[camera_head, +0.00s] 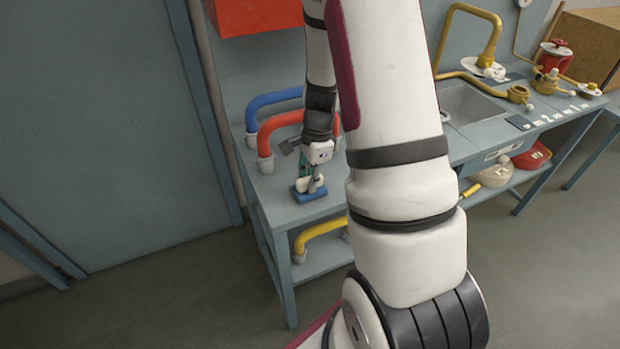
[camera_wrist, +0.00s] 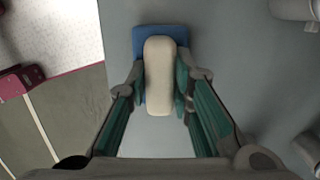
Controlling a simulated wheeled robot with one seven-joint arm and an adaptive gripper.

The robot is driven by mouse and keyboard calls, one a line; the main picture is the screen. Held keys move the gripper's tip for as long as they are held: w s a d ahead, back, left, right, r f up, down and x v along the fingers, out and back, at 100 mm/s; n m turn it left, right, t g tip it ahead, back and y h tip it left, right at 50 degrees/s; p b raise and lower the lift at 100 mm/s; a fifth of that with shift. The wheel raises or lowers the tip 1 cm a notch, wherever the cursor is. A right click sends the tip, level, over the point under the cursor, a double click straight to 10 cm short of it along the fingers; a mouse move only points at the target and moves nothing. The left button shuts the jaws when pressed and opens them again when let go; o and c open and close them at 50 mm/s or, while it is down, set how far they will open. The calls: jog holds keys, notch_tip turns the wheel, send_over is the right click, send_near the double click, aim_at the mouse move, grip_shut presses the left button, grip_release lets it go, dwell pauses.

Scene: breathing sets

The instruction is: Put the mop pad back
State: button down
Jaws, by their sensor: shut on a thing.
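A cream, rounded oblong pad (camera_wrist: 160,75), apparently the mop pad, lies lengthwise between the fingers of my gripper (camera_wrist: 162,92) in the wrist view. My gripper is shut on it. A flat blue piece (camera_wrist: 139,48) shows beneath and around its far end; whether the two are joined or only touching I cannot tell. In the head view my gripper (camera_head: 309,172) points down at the near left end of the grey-blue bench (camera_head: 285,218). The blue piece (camera_head: 306,196) is at bench-top level there. The pad is mostly hidden by my fingers.
Blue (camera_head: 270,103) and orange-red (camera_head: 272,128) hoses arch up just behind my gripper. A yellow hose (camera_head: 318,229) is on the lower shelf. A sink (camera_head: 472,103) and yellow pipes are farther right. My arm hides the bench's middle.

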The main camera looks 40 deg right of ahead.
jog(key=shift+f, duration=0.1)
jog(key=c, duration=1.4)
grip_release()
notch_tip(320, 180, up, 11)
jog(key=d, duration=0.1)
notch_tip(320, 180, up, 7)
jog(key=n, duration=0.4)
send_over(302, 197)
jog(key=shift+s+a+r+n+t+h, duration=0.25)
jog(key=shift+s+a+r+n+t, duration=0.5)
jog(key=shift+s+a+r+n, duration=1.55)
jog(key=shift+s+a+r+n+t+h, duration=0.2)
jog(key=shift+s+a+r+n+t, duration=0.95)
jog(key=shift+s+a+n, duration=1.9)
jog(key=shift+s+a+r+n+t+h, duration=0.35)
jog(key=shift+s+a+r+n, duration=1.65)
jog(key=shift+n, duration=1.25)
